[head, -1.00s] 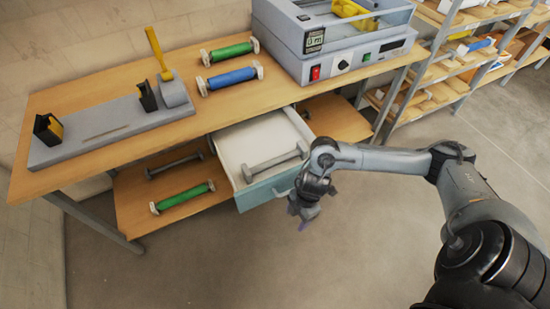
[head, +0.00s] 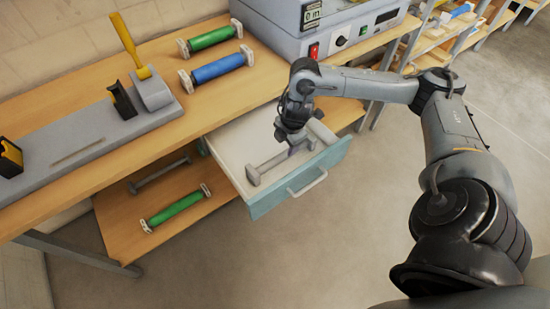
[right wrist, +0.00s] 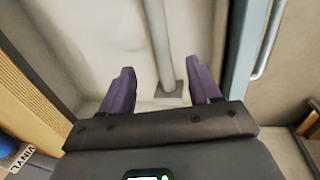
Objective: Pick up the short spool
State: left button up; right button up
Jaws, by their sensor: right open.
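A plain grey spool (head: 270,162) lies in the open drawer (head: 232,145), with a square flange at its near-left end. My right gripper (head: 293,145) is over the drawer, pointing down at this spool and covering part of it. In the right wrist view the purple fingers of my right gripper (right wrist: 160,82) are spread apart. The grey bar of the spool (right wrist: 159,40) runs between them, nearer the right finger, with a flange close to that finger. Contact cannot be seen. My left gripper is not in view. No label tells which spool is the short one.
A green spool (head: 212,37) and a blue spool (head: 217,68) lie on the table (head: 185,112). Another grey spool (head: 160,174) and a green spool (head: 175,206) lie on the lower shelf. The teal drawer front (head: 300,182) stands out near my gripper. The laminator (head: 355,30) is behind.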

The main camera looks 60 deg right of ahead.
jog(key=f, duration=0.1)
jog(key=b, duration=0.2)
send_over(281, 156)
jog(key=s, duration=0.1)
jog(key=f, duration=0.4)
jog(key=shift+s+a+f, duration=0.1)
jog(key=shift+s+a, duration=0.1)
jog(key=shift+a, duration=0.1)
jog(key=shift+w+f, duration=0.2)
jog(key=shift+f, duration=0.2)
jog(key=shift+w+d+f+b, duration=0.15)
jog(key=shift+f+b, duration=0.2)
jog(key=shift+f, duration=0.45)
jog(key=shift+w+d+f+b, duration=0.1)
jog(key=shift+w+f+b, duration=0.15)
jog(key=shift+f, duration=0.6)
jog(key=shift+w+d+f+b, duration=0.1)
jog(key=shift+f+b, duration=0.3)
jog(key=shift+f, duration=0.4)
jog(key=shift+c, duration=0.3)
grip_shut()
